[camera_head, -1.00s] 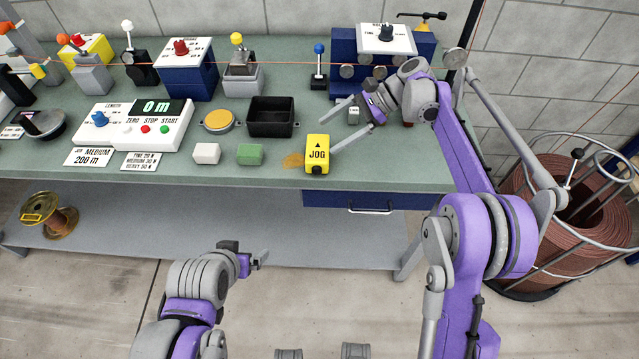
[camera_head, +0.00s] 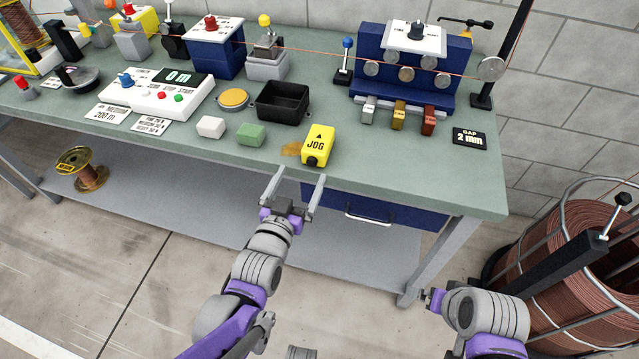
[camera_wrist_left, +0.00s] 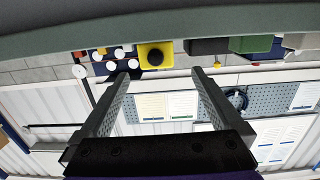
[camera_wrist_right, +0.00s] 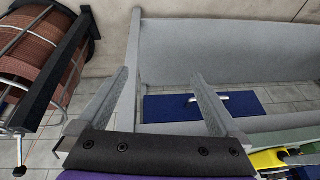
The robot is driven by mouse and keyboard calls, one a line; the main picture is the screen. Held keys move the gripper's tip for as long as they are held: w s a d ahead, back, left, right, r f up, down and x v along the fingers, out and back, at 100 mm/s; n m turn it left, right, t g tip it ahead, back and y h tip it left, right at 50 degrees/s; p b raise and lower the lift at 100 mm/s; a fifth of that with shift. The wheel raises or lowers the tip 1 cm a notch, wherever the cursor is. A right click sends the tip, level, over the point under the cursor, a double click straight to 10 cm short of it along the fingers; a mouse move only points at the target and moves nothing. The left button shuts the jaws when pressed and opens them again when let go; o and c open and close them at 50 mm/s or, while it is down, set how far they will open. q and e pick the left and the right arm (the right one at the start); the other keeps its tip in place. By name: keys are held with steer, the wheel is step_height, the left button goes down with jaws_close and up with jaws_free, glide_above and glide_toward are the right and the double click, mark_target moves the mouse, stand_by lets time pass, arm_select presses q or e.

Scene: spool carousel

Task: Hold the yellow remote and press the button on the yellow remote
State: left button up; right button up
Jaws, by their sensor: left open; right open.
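The yellow remote (camera_head: 320,143), marked JOG, lies near the front edge of the green table. A dark round button (camera_head: 311,161) shows on its front end. In the left wrist view the remote (camera_wrist_left: 171,47) and its button (camera_wrist_left: 154,57) appear beyond the fingertips. My left gripper (camera_head: 296,183) is open and empty, in front of the table edge, just short of the remote and not touching it. My right gripper (camera_head: 428,298) is low at the right, off the table and away from the remote. In the right wrist view its fingers (camera_wrist_right: 160,76) are open and empty.
A green block (camera_head: 251,135), a white block (camera_head: 210,127) and a black bin (camera_head: 283,102) stand left of the remote. A blue drawer with a handle (camera_head: 369,217) is under the tabletop. A wire coil basket (camera_head: 570,260) stands at the right.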

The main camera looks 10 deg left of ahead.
mark_target(318, 143)
arm_select(q)
steer(key=shift+t, duration=0.4)
steer(key=w, duration=0.3)
steer(key=w+d, duration=0.1)
steer(key=w, duration=0.7)
steer(key=shift+w+d+r+b, duration=0.15)
steer(key=shift+r+b, duration=0.05)
steer(key=shift+b, duration=0.15)
arm_select(e)
steer(key=shift+n+h, duration=0.3)
steer(key=shift+n, duration=0.4)
steer(key=s+d+f, duration=0.2)
steer(key=shift+f, duration=0.4)
arm_select(q)
steer(key=c, duration=1.4)
steer(key=shift+c, duration=0.8)
arm_select(e)
steer(key=shift+c, duration=0.6)
jaws_close()
